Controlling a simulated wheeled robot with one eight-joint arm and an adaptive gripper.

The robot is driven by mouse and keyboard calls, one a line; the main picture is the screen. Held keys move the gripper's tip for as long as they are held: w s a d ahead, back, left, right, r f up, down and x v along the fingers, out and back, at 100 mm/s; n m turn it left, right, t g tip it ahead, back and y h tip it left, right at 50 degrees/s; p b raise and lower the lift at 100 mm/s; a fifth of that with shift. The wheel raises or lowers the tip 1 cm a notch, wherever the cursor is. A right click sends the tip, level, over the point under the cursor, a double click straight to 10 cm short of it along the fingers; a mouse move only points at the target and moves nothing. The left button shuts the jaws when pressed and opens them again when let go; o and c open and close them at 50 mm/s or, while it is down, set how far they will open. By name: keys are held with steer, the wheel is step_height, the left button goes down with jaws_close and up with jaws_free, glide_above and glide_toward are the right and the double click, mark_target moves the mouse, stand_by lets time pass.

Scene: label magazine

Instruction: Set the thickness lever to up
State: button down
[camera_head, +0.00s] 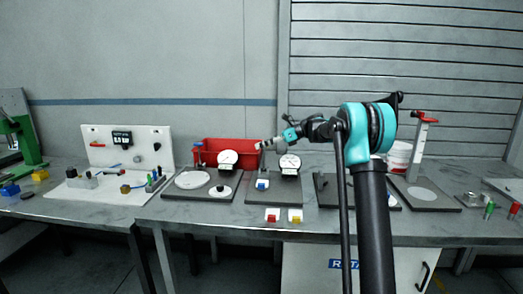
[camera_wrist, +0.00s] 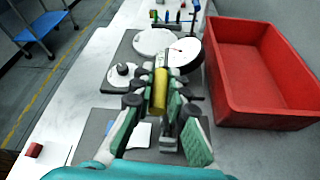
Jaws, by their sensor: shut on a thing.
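My gripper (camera_head: 264,145) reaches left from the arm, above the back of the second grey station plate (camera_head: 263,197) in the head view. In the wrist view its fingers (camera_wrist: 158,100) are closed around a yellow cylindrical piece (camera_wrist: 160,92). This looks like the grip of the thickness lever, but its mount is hidden by the fingers, and I cannot tell its setting. A round white dial (camera_head: 290,163) stands on this plate, just right of and below the gripper.
A red bin (camera_head: 232,150) is close behind; its wall also shows in the wrist view (camera_wrist: 212,70). The left station holds another dial (camera_head: 228,158), a white disc (camera_head: 192,180) and a black knob (camera_head: 220,191). Red and yellow blocks (camera_head: 272,214) (camera_head: 295,215) lie in front.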

steer(key=shift+w+d, duration=0.1)
steer(key=shift+w, duration=0.8)
steer(key=c, duration=1.5)
jaws_free()
steer(key=v, duration=1.2)
steer(key=shift+w, duration=0.1)
